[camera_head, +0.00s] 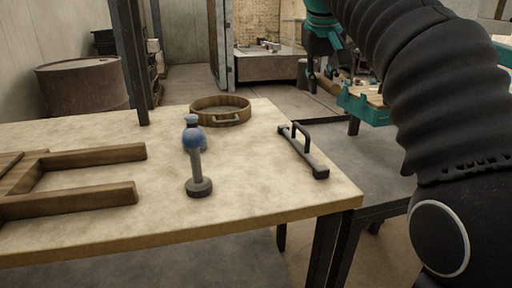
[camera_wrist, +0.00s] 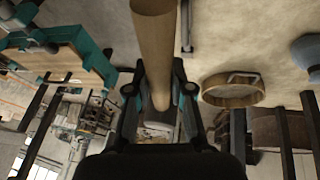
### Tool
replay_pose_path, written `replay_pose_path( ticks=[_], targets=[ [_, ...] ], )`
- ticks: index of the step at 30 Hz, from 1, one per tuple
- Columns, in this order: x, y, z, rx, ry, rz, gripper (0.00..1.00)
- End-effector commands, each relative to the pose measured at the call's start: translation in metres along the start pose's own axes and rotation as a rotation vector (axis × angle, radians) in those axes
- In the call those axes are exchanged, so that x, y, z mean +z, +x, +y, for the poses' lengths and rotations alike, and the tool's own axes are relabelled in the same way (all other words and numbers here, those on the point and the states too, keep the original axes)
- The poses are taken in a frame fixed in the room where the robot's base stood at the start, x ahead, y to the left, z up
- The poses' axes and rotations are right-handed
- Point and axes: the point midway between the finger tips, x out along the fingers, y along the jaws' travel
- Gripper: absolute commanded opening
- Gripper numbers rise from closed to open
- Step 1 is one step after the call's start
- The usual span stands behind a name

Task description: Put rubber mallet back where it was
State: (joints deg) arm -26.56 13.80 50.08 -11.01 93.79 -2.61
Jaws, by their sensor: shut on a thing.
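The rubber mallet shows in the wrist view as a light wooden handle (camera_wrist: 154,45) that runs down from the top edge to between my fingers. My gripper (camera_wrist: 160,95) is shut on this handle.
On the table are a wooden-rimmed round sieve (camera_head: 221,121), a black handled bar (camera_head: 304,152), a blue-and-grey upright object (camera_head: 197,170) and a wooden frame (camera_head: 90,156). A rusty drum (camera_head: 83,87) stands behind left. A teal bench (camera_head: 367,106) is at the back right.

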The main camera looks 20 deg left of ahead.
Motion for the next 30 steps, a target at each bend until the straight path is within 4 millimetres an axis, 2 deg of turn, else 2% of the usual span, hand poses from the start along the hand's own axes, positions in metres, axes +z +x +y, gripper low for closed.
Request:
replay_pose_path(
  ticks=[1, 3, 9, 14, 24, 30],
  targets=[
    [-0.008, 0.018, -0.013, -0.012, -0.027, 0.006, 0.00],
    [-0.018, 0.031, -0.027, -0.029, -0.062, 0.015, 0.00],
    [-0.032, 0.053, -0.051, -0.052, -0.113, 0.030, 0.00],
    [-0.024, 0.062, -0.077, -0.055, -0.120, 0.030, 0.00],
    [-0.001, 0.080, -0.146, -0.054, -0.118, 0.030, 0.00],
    [0.006, 0.085, -0.170, -0.054, -0.116, 0.031, 0.00]
  ],
)
